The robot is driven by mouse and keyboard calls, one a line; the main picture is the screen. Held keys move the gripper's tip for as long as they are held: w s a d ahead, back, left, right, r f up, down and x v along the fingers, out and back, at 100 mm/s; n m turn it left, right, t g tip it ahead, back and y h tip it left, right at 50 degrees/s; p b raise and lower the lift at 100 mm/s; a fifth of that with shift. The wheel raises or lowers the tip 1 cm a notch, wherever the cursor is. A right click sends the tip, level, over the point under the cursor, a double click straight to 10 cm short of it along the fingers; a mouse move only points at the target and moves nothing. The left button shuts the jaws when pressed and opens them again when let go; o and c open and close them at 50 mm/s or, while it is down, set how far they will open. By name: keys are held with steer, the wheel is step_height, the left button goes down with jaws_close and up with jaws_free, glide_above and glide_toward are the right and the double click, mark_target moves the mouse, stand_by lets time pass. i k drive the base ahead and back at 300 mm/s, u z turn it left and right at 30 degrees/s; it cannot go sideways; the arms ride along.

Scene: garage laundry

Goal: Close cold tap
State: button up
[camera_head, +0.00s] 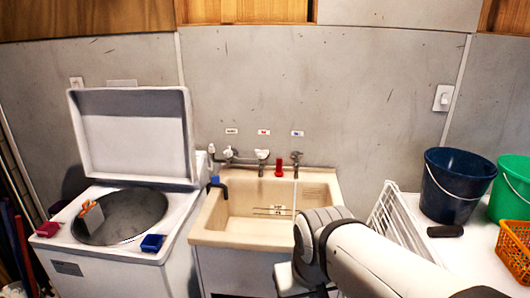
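Three taps are on the wall behind the beige sink. The right tap (296,158) is dark metal and sits under a small label with blue on it (297,133). A thin pale line, like a stream of water, runs down from it into the sink (218,228). The middle tap (262,156) is pale, under a label with red on it (264,132). The left tap (228,153) is also pale. My arm reaches in from the lower right and bends down in front of the sink's right side. My gripper's fingers do not show.
A red bottle (279,168) stands on the sink's back ledge. An open-lidded washing machine (110,258) is at left. At right, a white rack (392,222) is beside a white surface with a navy bucket (447,190), a green bucket (507,185) and an orange basket (513,255).

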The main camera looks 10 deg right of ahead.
mark_target(296, 156)
steer(key=i, duration=0.9)
steer(key=z, duration=0.05)
